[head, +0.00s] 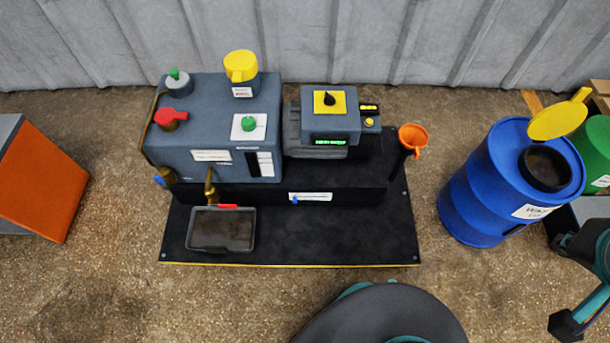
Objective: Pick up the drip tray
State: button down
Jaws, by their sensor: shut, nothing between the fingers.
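The drip tray (221,247) is a shallow, dark grey, rectangular pan with a raised rim and a brownish inside. It lies on the black base plate at the front left, below a brass tap (210,187) on the grey furnace unit. A small red strip (228,206) shows at its back edge. Nothing is touching the tray from the front. Dark and teal parts of my arm show at the right edge, far from the tray. My gripper's fingertips cannot be made out in this view.
The grey furnace unit (220,110) and a pump unit (330,115) stand behind the tray. An orange funnel (412,135) is right of the pump. A blue waste drum (490,195) stands at right, an orange box (40,185) at left. The base plate (330,235) right of the tray is clear.

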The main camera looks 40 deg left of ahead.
aim_at(216, 230)
jog(key=u, duration=2.8)
